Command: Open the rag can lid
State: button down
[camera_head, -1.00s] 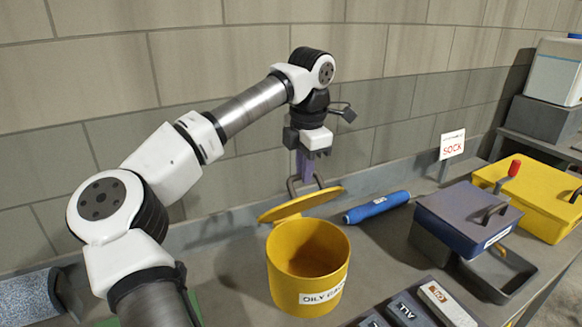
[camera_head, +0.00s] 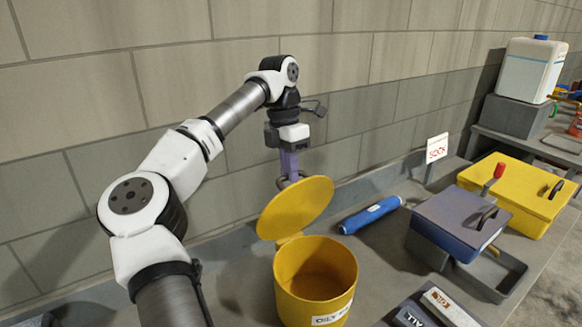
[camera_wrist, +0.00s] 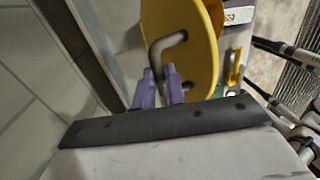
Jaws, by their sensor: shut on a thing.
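The yellow rag can (camera_head: 315,282) stands on the bench with its mouth open and a label on its front. Its round yellow lid (camera_head: 296,208) is raised steeply at the back of the can, tilted up toward the wall. My gripper (camera_head: 289,178) is behind the lid's upper edge, with its purple fingers pointing down. In the wrist view my gripper (camera_wrist: 165,92) is shut on the grey bent lid handle (camera_wrist: 163,50), which is fixed to the outer face of the lid (camera_wrist: 202,45). The can's body is mostly hidden in the wrist view.
A blue cylinder (camera_head: 370,215) lies right of the lid. A blue-lidded box (camera_head: 460,218), a yellow box (camera_head: 520,192) and a sock sign (camera_head: 437,148) stand further right. Dark labelled blocks (camera_head: 430,308) lie at the front. The block wall (camera_head: 200,90) rises close behind my gripper.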

jog(key=shift+w+a+f+g+h, duration=0.2)
jog(key=shift+w+a+f+g, duration=0.15)
jog(key=shift+w+a, duration=0.2)
jog(key=shift+w+a+f+g+h, duration=0.25)
jog(key=shift+w+a+g, duration=0.15)
jog(key=shift+w, duration=0.2)
jog(key=c, duration=1.7)
grip_release()
jog(key=shift+o, duration=1.2)
jog(key=shift+w+p, duration=0.25)
jog(key=shift+p, duration=0.05)
jog(key=shift+s+d+r, duration=0.1)
jog(key=shift+s+r, duration=0.05)
